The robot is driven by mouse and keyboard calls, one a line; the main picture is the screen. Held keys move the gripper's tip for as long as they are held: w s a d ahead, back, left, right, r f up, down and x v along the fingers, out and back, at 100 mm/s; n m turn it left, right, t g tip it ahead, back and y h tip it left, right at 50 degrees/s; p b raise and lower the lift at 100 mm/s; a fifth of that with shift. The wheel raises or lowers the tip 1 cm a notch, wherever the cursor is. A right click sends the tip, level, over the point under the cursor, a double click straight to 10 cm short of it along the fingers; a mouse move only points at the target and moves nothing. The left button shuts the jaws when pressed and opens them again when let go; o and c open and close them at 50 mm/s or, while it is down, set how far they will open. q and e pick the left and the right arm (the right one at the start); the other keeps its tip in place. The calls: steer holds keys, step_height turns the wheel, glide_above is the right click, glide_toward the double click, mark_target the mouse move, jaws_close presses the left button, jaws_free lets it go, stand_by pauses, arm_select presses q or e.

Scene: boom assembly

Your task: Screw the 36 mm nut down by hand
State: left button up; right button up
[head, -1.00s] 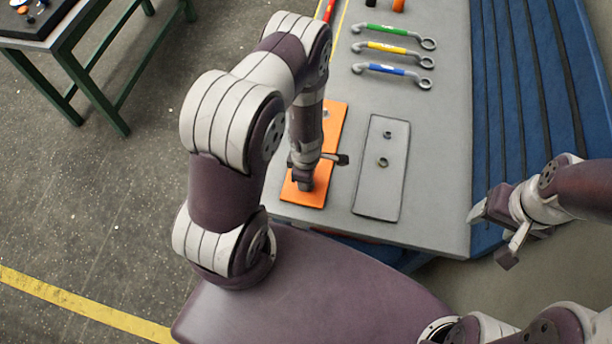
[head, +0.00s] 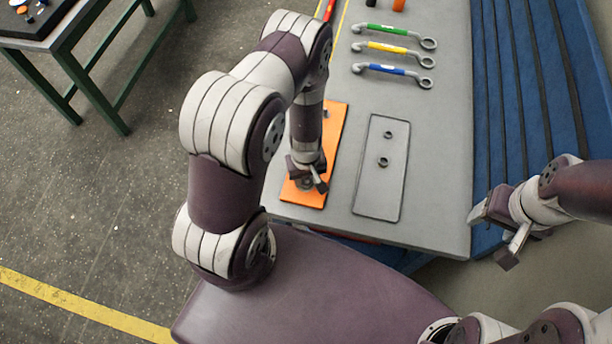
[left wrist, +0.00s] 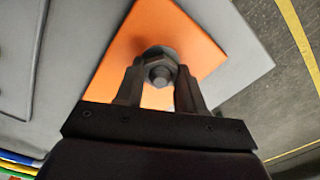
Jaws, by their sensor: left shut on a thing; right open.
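The hex nut (left wrist: 151,57) sits around a dark threaded stud (left wrist: 160,75) on the orange plate (head: 334,135), which also shows in the left wrist view (left wrist: 190,35). My left gripper (head: 308,184) points down at the near end of this plate. In the left wrist view its two fingers (left wrist: 160,82) stand on either side of the nut and are shut on it. In the head view the gripper mostly hides the nut. How far down the stud the nut sits, I cannot tell. My right gripper (head: 489,236) is open and empty, off the right side of the table.
A grey plate (head: 375,195) with two small nut-like parts lies right of the orange plate. Green (head: 386,30), yellow (head: 387,47) and blue (head: 386,69) handled wrenches lie farther back on the grey table (head: 435,160). The table between the wrenches and the plates is clear.

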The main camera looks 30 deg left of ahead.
arm_select(q)
steer(key=m, duration=0.6)
steer(key=m, duration=0.3)
steer(key=shift+f+m, duration=0.15)
steer(key=shift+m, duration=1.35)
steer(key=o, duration=1)
